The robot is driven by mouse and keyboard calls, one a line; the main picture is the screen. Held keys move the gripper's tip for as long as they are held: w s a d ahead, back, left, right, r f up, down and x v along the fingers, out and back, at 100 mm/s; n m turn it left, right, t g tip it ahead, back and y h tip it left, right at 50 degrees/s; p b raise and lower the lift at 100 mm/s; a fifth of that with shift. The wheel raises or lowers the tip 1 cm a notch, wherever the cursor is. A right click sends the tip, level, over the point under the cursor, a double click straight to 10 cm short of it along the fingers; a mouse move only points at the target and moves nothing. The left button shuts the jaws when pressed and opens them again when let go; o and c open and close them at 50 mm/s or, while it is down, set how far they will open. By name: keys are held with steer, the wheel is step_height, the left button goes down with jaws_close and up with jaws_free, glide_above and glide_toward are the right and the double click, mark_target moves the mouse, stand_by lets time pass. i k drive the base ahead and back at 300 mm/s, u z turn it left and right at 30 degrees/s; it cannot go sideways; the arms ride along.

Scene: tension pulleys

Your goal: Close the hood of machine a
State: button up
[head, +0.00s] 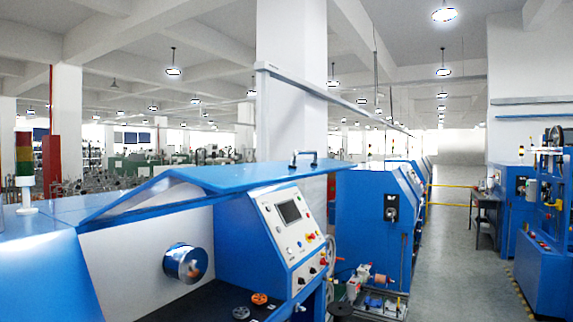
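A blue machine (240,235) fills the left and middle foreground; no label shows whether it is machine a. Its blue hood (225,178) is raised, with a black handle (303,157) near its right end. Below the hood the machine is open. A round metal drum (185,263) sits on the pale inner wall, and an orange pulley (260,298) and a dark pulley (241,312) lie on the dark bed. A control panel (291,225) with a screen and buttons faces right. My gripper is not in this view.
A signal tower (25,165) stands on the machine at left. More blue machines (375,225) stand behind, with spools (372,278) at floor level. A grey aisle (455,260) runs clear on the right, beside another blue machine (545,250) and a small table (486,205).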

mark_target(224, 180)
steer(key=z, duration=0.05)
steer(key=k, duration=0.55)
steer(key=z, duration=0.45)
steer(key=i, duration=1.4)
steer(key=u, duration=0.15)
